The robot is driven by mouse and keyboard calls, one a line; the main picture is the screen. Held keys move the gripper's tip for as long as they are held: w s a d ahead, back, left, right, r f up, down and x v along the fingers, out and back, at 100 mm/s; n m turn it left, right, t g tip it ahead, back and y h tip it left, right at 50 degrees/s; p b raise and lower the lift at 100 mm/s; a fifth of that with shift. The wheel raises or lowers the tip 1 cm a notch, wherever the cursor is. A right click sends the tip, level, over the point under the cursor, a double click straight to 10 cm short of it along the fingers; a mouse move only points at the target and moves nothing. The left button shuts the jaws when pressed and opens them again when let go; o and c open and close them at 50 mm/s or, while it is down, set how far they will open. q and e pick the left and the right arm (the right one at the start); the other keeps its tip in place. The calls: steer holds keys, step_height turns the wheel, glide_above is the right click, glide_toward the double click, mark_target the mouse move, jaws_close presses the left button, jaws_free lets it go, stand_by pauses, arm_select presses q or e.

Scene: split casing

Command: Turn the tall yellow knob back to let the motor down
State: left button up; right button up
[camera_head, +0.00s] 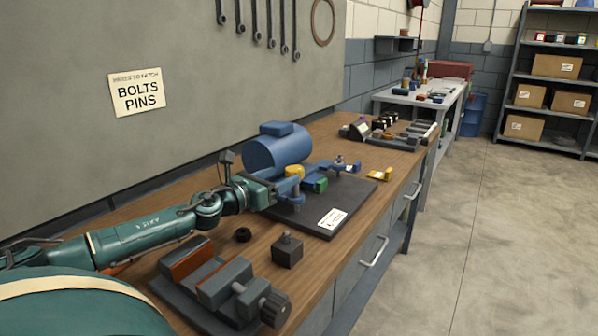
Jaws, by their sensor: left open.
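The yellow knob (294,171) stands on the dark base plate (340,208), in front of the blue motor (270,155). The motor is a large cylinder with a box on top, at the back of the plate. My left arm comes in from the left, and its open gripper (293,188) is at the knob, just in front of and below its visible top. The gripper hides the knob's lower part. I cannot tell whether the fingers touch it. My right gripper is out of view.
A vise (222,285) and a dark block (287,252) with a stud stand nearer on the wooden bench (325,255). A small black ring (243,234) lies beside them. A green block (321,184) and a yellow piece (380,175) are right of the knob.

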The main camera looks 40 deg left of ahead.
mark_target(299, 167)
arm_select(q)
steer(key=shift+w+r+p, duration=0.15)
steer(key=shift+w+p, duration=0.15)
steer(key=shift+w, duration=1.1)
steer(key=shift+w+d+p, duration=0.1)
steer(key=shift+w+p, duration=0.45)
steer(key=shift+w, duration=1)
steer(key=shift+w+d, duration=0.1)
steer(key=shift+w, duration=0.8)
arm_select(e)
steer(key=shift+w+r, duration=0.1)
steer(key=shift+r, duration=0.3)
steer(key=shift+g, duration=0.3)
